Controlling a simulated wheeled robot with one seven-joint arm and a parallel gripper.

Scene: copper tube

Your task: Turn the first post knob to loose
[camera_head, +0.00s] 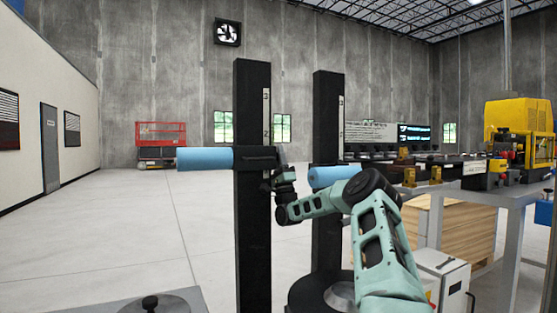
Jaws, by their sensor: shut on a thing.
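Two black upright posts stand in front of me. The nearer left one, which I take as the first post (252,230), carries a light blue cylinder (205,158) sticking out to the left from a dark bracket (258,158). My gripper (272,180) is at the right edge of this post, just below the bracket. It is shut on the post knob, which is small and mostly hidden by the fingers, so its setting cannot be read. The second post (327,110) stands to the right with its own blue cylinder (334,175), partly behind my arm.
A table (515,195) with a yellow machine (517,125) and tools stands at the right. Wooden crates (465,240) and a white box (440,275) are below it. A dark round base (305,292) is at the second post's foot. Open floor lies to the left.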

